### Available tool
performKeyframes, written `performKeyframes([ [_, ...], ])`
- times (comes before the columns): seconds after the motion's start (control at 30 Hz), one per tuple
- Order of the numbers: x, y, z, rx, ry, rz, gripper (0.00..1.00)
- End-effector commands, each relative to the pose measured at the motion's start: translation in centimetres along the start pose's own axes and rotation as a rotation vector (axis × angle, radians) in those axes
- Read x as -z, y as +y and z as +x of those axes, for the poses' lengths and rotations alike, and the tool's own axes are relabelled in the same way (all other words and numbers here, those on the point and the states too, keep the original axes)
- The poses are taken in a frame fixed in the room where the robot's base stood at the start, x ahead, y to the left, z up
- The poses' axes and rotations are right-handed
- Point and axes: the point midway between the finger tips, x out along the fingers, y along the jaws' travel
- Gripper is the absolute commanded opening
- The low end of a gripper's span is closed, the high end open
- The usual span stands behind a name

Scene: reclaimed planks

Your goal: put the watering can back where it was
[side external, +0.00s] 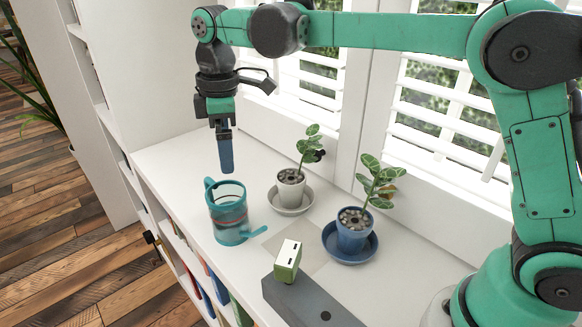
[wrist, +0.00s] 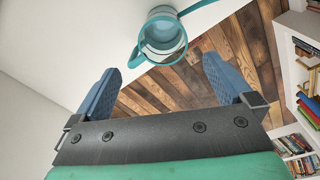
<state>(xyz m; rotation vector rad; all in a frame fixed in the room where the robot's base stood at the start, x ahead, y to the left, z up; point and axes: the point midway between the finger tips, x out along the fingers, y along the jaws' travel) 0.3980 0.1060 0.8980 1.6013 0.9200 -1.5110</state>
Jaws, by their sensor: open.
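The watering can (side external: 228,214) is a teal, see-through cylinder with a reddish band. It stands upright on the white shelf top near its left edge, handle to the left and spout pointing right. It also shows at the top middle of the wrist view (wrist: 163,38). My gripper (side external: 223,157) hangs above and behind the can, fingers pointing down, apart from it. In the wrist view my gripper (wrist: 161,65) has its two blue fingers wide apart with nothing between them. A pale beige square (side external: 310,257) is marked on the shelf top right of the can.
A white pot (side external: 291,190) and a blue pot (side external: 354,232), each with a plant and saucer, stand near the window. A green and white box (side external: 287,262) sits at a grey bar (side external: 311,304) in front. The shelf top drops off at its left edge.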

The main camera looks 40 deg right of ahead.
Motion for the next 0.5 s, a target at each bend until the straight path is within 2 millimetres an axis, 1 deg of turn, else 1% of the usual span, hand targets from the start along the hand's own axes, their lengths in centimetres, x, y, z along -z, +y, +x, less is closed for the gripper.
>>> performKeyframes([
  [0.1,-3.0,-0.6,-1.4,-0.064,0.062,0.171,1.00],
  [0.23,-6.6,-1.9,-2.0,-0.142,0.154,0.396,1.00],
  [0.37,-10.2,-3.7,-1.6,-0.211,0.258,0.617,1.00],
  [0.4,-11.2,-4.3,-1.2,-0.230,0.291,0.681,1.00],
  [0.5,-13.3,-5.7,-0.1,-0.270,0.371,0.826,1.00],
])
